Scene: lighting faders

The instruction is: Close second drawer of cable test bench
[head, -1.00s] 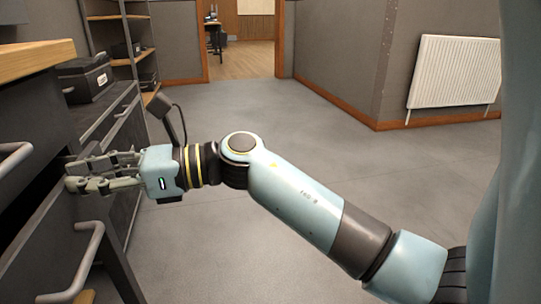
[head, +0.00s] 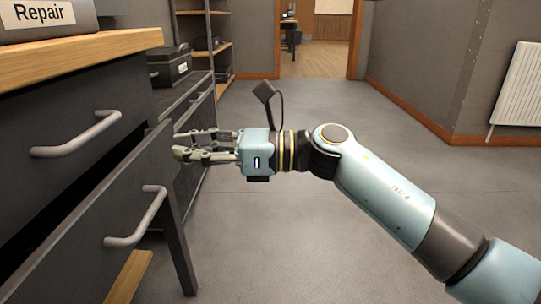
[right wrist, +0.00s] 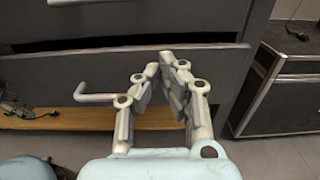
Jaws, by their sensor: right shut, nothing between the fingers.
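The cable test bench stands at the left in the head view, with a wooden top (head: 80,58) and dark drawers. Its second drawer (head: 90,238) stands out from the bench, with a grey bar handle (head: 137,218). In the right wrist view a dark gap shows above that drawer's front (right wrist: 50,78), and its handle (right wrist: 94,96) is left of the fingers. My right gripper (head: 180,146) is shut and empty at the drawer front's far end; its fingertips (right wrist: 166,62) overlap the front's upper edge. I cannot tell whether they touch.
The upper drawer (head: 50,165) has its own handle (head: 78,135). A dark cabinet (head: 195,98) with a black box (head: 168,67) and shelves stand beyond the bench. A wooden lower board (head: 130,278) shows under the drawer. Grey floor (head: 270,230) is clear to the right.

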